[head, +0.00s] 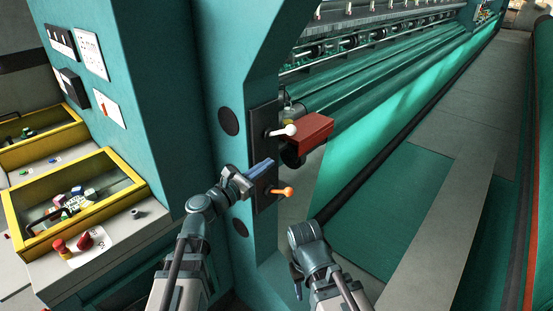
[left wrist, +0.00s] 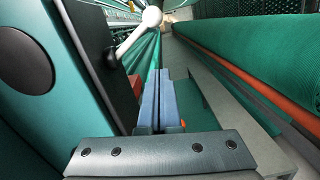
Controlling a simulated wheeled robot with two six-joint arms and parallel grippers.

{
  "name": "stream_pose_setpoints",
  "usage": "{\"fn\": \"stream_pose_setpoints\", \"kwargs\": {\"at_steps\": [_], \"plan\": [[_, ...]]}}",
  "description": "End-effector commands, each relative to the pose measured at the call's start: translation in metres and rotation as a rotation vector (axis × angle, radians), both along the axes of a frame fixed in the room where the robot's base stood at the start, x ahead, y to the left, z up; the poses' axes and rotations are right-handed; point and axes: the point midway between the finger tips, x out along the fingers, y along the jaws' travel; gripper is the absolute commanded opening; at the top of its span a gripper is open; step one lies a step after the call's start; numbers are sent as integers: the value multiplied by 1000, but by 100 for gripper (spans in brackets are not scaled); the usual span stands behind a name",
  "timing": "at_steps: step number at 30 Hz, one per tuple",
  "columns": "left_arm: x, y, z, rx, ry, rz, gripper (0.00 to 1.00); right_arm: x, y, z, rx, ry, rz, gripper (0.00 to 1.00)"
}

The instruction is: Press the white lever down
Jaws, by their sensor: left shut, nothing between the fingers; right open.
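The white lever (head: 284,131) has a round white knob and sticks out to the right from a dark plate on the teal machine column. In the left wrist view its knob and rod (left wrist: 152,16) show at the top, beyond the fingertips. My left gripper (head: 262,167) is shut and empty, its blue fingers in front of the plate, below the lever and apart from it. The closed fingers also show in the left wrist view (left wrist: 158,90). My right gripper (head: 298,285) hangs low at the bottom centre, its fingers mostly hidden.
An orange-knobbed lever (head: 283,191) sits lower on the dark plate (head: 264,118). A red block (head: 306,133) juts out just behind the white lever. Yellow-framed bins (head: 75,195) and a red button stand at left. Green netting runs along the right, beside open floor (head: 440,200).

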Motion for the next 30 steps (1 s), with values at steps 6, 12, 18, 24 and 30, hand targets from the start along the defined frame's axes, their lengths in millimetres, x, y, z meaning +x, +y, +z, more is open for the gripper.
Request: {"fn": "stream_pose_setpoints", "kwargs": {"at_steps": [6, 12, 18, 24, 30], "plan": [[-21, 16, -2, 1, -1, 0, 0, 0, 0, -2, 0, 0, 0, 50], [-24, 20, -3, 1, 0, 0, 0, 0, 0, -3, 0, 0, 0, 50], [-24, 20, -3, 1, -1, -1, 0, 0, 0, -3, 0, 0, 0, 50], [-29, 10, -15, 118, -29, -35, 0, 0, 0, -3, 0, 0, 0, 50], [-58, -21, -83, 690, -184, -252, 0, 0, 0, -3, 0, 0, 0, 50]]}}
